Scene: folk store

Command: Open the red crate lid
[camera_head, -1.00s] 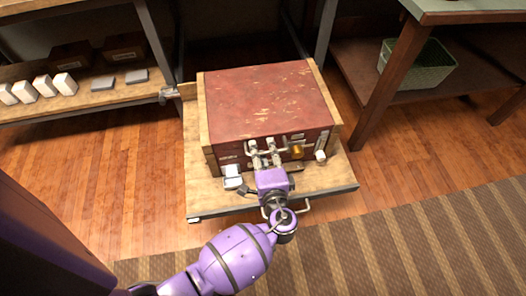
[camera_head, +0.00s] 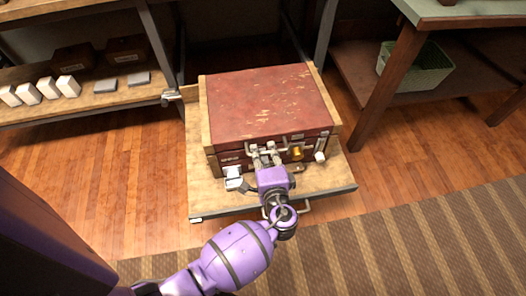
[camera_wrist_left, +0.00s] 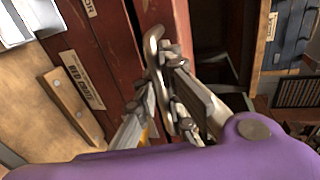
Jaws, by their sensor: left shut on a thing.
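The red crate (camera_head: 270,98) has a worn red lid and stands on a low wooden platform. The lid looks shut in the head view. My left gripper (camera_head: 265,153) is at the crate's front face, shut on a metal handle at the upper front edge. In the left wrist view, the fingers of the left gripper (camera_wrist_left: 165,98) close around the curved metal handle (camera_wrist_left: 153,55). A label strip and a wooden strip on the crate front (camera_wrist_left: 72,105) show beside them. My right gripper is not in view.
The wooden platform (camera_head: 325,184) under the crate has some bare room in front. A shelf (camera_head: 100,100) with small white boxes stands at left. A table at right has a green basket (camera_head: 420,68) on its lower shelf. A striped rug (camera_head: 400,240) lies in front.

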